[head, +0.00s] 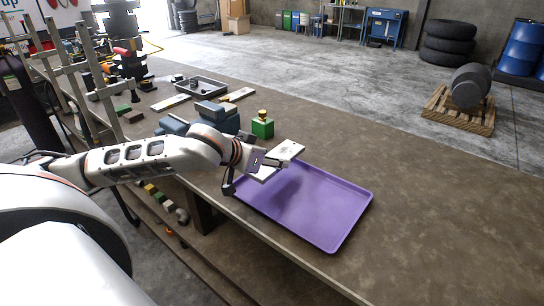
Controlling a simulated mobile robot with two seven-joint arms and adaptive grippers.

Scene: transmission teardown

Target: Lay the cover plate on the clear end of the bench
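A light grey flat plate (287,149), which looks like the cover plate, is in my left gripper (271,162). The gripper comes in from the left and appears shut on the plate. It holds the plate above the far left part of a purple tray (335,235), and a dark shadow falls on the tray below. The gripper covers part of the plate. The bench (440,210) has a broad clear brown end to the right of the tray. My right gripper is not in view.
A green block with a yellow top (263,126) stands just behind the plate. Blue-grey housing parts (215,112) sit left of it. A dark tray (202,86) and light flat pieces (170,103) lie farther back. The bench's front edge runs close below the purple tray.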

